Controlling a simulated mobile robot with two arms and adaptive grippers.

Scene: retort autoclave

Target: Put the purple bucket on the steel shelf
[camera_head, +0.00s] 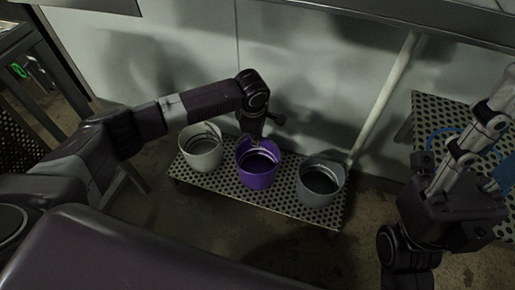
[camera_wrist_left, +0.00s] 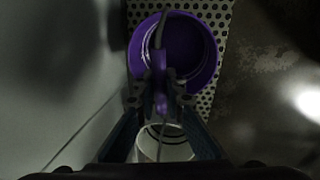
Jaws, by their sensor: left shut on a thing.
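The purple bucket (camera_head: 257,178) stands upright on a low perforated metal rack (camera_head: 230,194), between two other buckets. My left gripper (camera_head: 253,138) reaches down over it from above. In the left wrist view, the bucket (camera_wrist_left: 206,58) is seen from above, its handle running between the fingers. There my left gripper (camera_wrist_left: 160,97) is shut on the purple handle. The bucket's inside looks empty but dark. My right gripper (camera_head: 478,140) is at the right, away from the buckets; its finger gap is unclear. Which surface is the steel shelf is not certain.
A white bucket (camera_head: 202,154) stands left of the purple one and a grey bucket (camera_head: 320,184) right of it. A perforated metal surface (camera_head: 432,112) is at the right, with something blue on it. A steel ledge (camera_head: 400,22) runs overhead. A pale slanted pole (camera_head: 385,95) stands behind.

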